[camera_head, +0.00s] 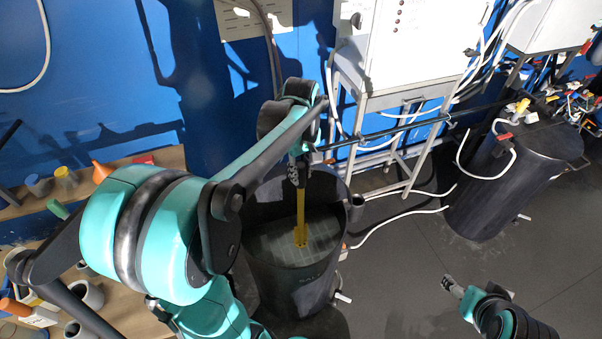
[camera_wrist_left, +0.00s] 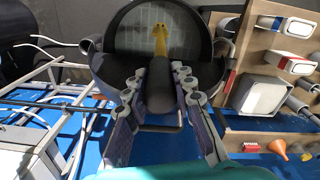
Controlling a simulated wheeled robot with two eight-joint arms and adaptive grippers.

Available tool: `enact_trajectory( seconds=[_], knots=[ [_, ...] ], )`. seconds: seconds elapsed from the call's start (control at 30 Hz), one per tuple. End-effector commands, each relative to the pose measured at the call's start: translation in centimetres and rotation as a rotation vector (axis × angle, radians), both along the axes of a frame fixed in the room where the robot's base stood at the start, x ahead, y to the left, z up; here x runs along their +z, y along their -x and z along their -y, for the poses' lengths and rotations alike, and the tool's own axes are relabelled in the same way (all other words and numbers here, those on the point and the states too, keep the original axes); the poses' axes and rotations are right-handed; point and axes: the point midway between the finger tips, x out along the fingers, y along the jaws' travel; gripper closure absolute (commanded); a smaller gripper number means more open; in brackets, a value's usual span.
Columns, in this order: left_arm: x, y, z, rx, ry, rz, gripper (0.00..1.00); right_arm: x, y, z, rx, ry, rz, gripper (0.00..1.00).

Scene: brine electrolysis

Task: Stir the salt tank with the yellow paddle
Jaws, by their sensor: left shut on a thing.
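The salt tank (camera_head: 295,285) is a large dark open-topped barrel in the middle of the head view; its inside shows a greyish, grid-like surface. The yellow paddle (camera_head: 301,215) hangs upright inside it, its lower end at that surface. My left gripper (camera_head: 299,172) is above the tank's opening, shut on the paddle's upper part. In the left wrist view the gripper (camera_wrist_left: 158,80) holds a dark handle, with the yellow paddle part (camera_wrist_left: 160,40) beyond it inside the tank (camera_wrist_left: 205,70). My right gripper (camera_head: 452,287) is low at the right, away from the tank; its finger gap is unclear.
A white cabinet on a metal frame (camera_head: 400,100) stands behind the tank. A second dark barrel (camera_head: 500,190) with hoses stands at the right. Wooden shelves with cups and an orange funnel (camera_head: 101,171) are at the left. Grey floor is open between the barrels.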

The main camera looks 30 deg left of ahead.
Motion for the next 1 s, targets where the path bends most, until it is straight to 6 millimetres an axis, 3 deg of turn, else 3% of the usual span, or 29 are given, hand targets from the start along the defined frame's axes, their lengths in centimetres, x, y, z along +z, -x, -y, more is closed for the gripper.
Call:
enact_trajectory(
  seconds=[1.0],
  knots=[
    [9.9,0.0,0.0,0.000,0.000,0.000,1.00,7.2,0.0,0.0,0.000,0.000,0.000,0.32]
  ],
)
